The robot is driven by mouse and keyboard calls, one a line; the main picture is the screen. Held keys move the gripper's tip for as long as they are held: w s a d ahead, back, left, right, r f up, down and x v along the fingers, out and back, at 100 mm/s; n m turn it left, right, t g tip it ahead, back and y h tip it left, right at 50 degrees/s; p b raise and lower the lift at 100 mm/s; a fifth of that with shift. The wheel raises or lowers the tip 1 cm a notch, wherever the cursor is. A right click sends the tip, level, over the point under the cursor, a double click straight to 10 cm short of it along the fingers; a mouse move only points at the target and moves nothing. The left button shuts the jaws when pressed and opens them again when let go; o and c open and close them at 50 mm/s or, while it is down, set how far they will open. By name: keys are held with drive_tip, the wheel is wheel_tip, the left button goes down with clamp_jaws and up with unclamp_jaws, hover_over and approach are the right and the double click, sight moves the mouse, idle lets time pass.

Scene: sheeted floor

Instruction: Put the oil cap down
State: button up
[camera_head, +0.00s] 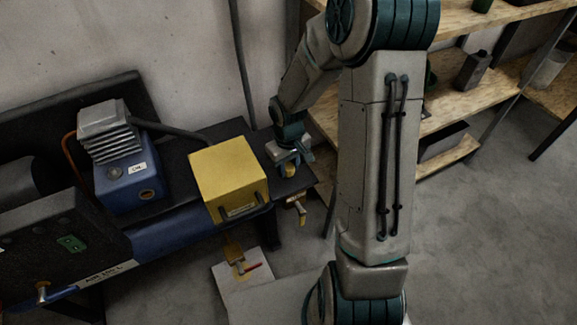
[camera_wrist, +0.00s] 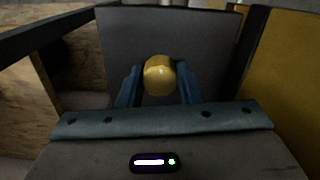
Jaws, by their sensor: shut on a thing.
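The oil cap (camera_wrist: 158,75) is a small, rounded yellow piece between the two blue fingers of my gripper (camera_wrist: 159,88) in the wrist view. The fingers are shut on its sides. In the head view my gripper (camera_head: 289,165) is just right of the yellow box, over the right end of the black top plate. The yellow cap (camera_head: 289,171) shows small below the fingers there. I cannot tell whether the cap touches the plate.
The yellow box (camera_head: 229,178) stands close left of my gripper; it fills the right of the wrist view (camera_wrist: 290,80). The blue pump (camera_head: 129,180) with an oil label is further left. Wooden shelves (camera_head: 455,95) stand right. A white sheet (camera_head: 232,286) lies on the floor below.

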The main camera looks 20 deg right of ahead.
sight(288, 166)
drive_tip(key=shift+f, duration=0.2)
drive_tip(key=o, duration=1.2)
drive_tip(key=shift+r, duration=0.1)
drive_tip(key=shift+c, duration=0.2)
drive_tip(key=shift+r, duration=0.1)
wheel_tip(288, 166, up, 12)
drive_tip(key=p, duration=0.3)
drive_tip(key=s+r+m+t, duration=0.1)
drive_tip(key=s+r+m, duration=0.1)
drive_tip(key=s+r, duration=0.3)
drive_tip(key=s+r+m, duration=0.2)
drive_tip(key=s+r, duration=0.3)
drive_tip(key=s, duration=0.6)
drive_tip(key=shift+s+d+t, duration=0.15)
drive_tip(key=shift+d+t, duration=0.05)
drive_tip(key=shift+t, duration=0.2)
